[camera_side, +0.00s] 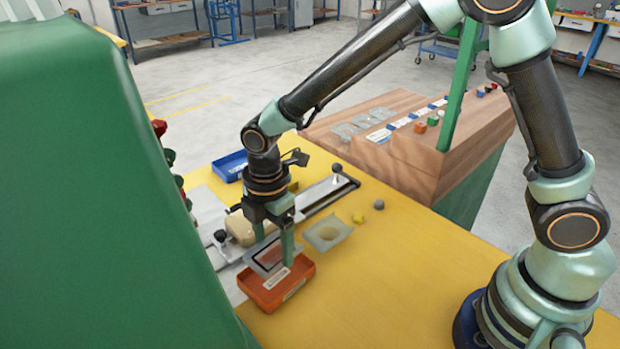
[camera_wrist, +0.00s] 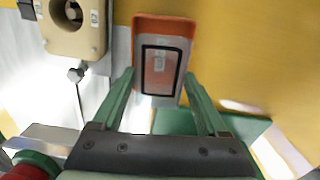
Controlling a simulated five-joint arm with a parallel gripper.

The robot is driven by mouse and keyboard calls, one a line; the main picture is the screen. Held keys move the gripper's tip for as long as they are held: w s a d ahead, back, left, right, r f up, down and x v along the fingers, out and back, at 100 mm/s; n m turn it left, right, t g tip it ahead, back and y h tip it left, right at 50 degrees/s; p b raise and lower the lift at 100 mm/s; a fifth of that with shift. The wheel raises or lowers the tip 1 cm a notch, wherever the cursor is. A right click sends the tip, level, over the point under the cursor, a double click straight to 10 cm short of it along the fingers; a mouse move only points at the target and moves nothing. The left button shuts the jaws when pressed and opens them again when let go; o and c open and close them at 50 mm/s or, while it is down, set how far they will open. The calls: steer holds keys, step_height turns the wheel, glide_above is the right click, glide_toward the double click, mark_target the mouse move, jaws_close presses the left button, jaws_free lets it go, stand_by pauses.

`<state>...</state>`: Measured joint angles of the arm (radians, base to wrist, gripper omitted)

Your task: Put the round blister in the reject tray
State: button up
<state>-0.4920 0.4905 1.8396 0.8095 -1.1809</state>
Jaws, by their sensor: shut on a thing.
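My gripper (camera_side: 274,248) is shut on a clear rectangular blister (camera_side: 264,259) with a dark rectangular outline. The wrist view shows this blister (camera_wrist: 162,72) between the two green fingers (camera_wrist: 160,103), over the orange tray (camera_wrist: 165,22). A separate clear blister with a round cavity (camera_side: 326,231) lies on the yellow table, right of my gripper.
A beige block (camera_side: 240,228) stands beside the gripper, by a grey rail (camera_side: 322,193). A blue tray (camera_side: 230,166) sits behind. A yellow piece (camera_side: 358,218) and a grey ball (camera_side: 379,204) lie to the right. A big green housing (camera_side: 90,190) fills the left. The front yellow table is clear.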

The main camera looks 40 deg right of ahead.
mark_target(274, 258)
steer(key=shift+f, duration=1.95)
steer(key=shift+f, duration=0.1)
steer(key=o, duration=0.9)
steer(key=shift+o, duration=0.2)
step_height(274, 258, up, 11)
steer(key=s+d+r+m+t, duration=0.2)
steer(key=s+d+r+m, duration=0.2)
steer(key=d+m, duration=0.5)
steer(key=s+d+r+m+t, duration=0.3)
steer(key=d+r+m, duration=0.3)
steer(key=d+m, duration=0.4)
steer(key=shift+s+d+r+t, duration=0.3)
steer(key=shift+s+d, duration=0.1)
steer(key=shift+s, duration=0.3)
